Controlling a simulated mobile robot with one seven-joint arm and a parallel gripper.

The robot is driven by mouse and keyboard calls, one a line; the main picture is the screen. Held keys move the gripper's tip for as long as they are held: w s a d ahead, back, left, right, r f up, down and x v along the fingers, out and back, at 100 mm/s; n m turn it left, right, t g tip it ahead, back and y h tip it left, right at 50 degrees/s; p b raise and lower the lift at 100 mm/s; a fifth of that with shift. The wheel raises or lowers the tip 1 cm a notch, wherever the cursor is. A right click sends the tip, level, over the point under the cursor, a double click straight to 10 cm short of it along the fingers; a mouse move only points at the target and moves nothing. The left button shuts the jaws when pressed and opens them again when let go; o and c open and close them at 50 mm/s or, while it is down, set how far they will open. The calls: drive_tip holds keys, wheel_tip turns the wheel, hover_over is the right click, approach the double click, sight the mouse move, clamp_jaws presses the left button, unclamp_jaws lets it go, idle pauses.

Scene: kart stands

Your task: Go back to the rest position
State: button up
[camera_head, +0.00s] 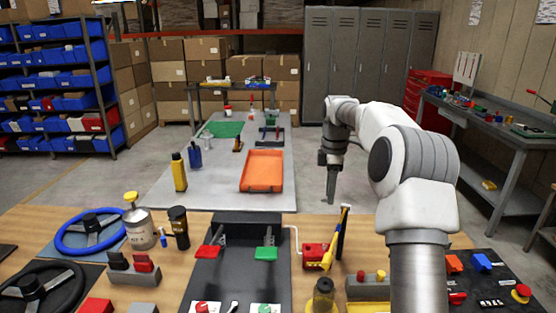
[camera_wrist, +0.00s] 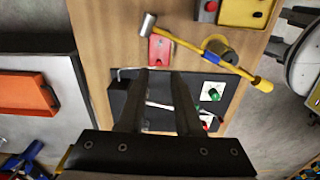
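My gripper (camera_head: 331,198) hangs from my raised, bent arm, to the right of the orange tray (camera_head: 262,171) in the head view. Its fingers point down over the gap beyond the near wooden table (camera_head: 375,225). In the wrist view my gripper (camera_wrist: 160,75) shows two dark fingers standing apart, with nothing held between them. Behind the fingers lies the black pedal board (camera_wrist: 126,100) on the wooden table. A yellow-handled hammer (camera_wrist: 190,47) lies near a red block (camera_wrist: 160,50); neither is touched by the fingers.
On the near table stand a blue steering wheel (camera_head: 91,232), a metal canister (camera_head: 140,228) and a dark bottle (camera_head: 178,228). A yellow bottle (camera_head: 179,172) stands on the grey table (camera_head: 220,192). Lockers (camera_head: 362,55) stand behind, a workbench (camera_head: 495,130) at right. Floor is clear right of the grey table.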

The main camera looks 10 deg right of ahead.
drive_tip(key=s+a+r+m+t+h, duration=0.1)
drive_tip(key=s+a+r+m, duration=0.2)
drive_tip(key=s+a+r, duration=0.4)
drive_tip(key=s+a+r+m+t, duration=0.2)
drive_tip(key=s+r+m, duration=0.2)
drive_tip(key=s, duration=0.5)
drive_tip(key=s+a+f+m+t, duration=0.1)
drive_tip(key=s+m, duration=0.1)
drive_tip(key=s, duration=0.4)
drive_tip(key=s+a+f+m, duration=0.1)
drive_tip(key=s+f+m, duration=0.1)
drive_tip(key=s, duration=0.5)
drive_tip(key=s+a+f+m+t+y, duration=0.1)
drive_tip(key=s+m, duration=0.3)
drive_tip(key=s, duration=0.3)
drive_tip(key=shift+a+f+t, duration=0.3)
drive_tip(key=shift+a+f, duration=0.1)
